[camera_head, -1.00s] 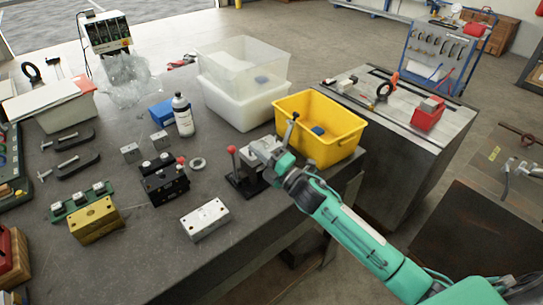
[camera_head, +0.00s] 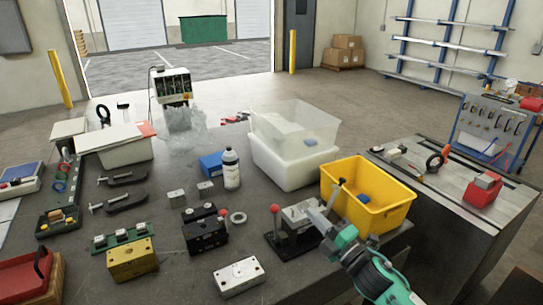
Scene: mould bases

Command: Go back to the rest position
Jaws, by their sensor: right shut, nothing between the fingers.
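My right arm comes in from the lower right. Its gripper (camera_head: 322,222) is shut and empty, in front of the yellow bin (camera_head: 388,218) and beside a black fixture (camera_head: 288,243) with a red-knobbed lever. A silver metal part (camera_head: 298,214) shows at the fixture, just left of the gripper; I cannot tell whether they touch. My left gripper is out of view.
On the bench stand a silver block (camera_head: 238,276), a brass block (camera_head: 132,260), a black block (camera_head: 205,236) and a white bottle (camera_head: 231,168). Clear and white bins (camera_head: 292,165) stand behind. A second workbench (camera_head: 440,180) is at right. Bare bench top lies at front centre.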

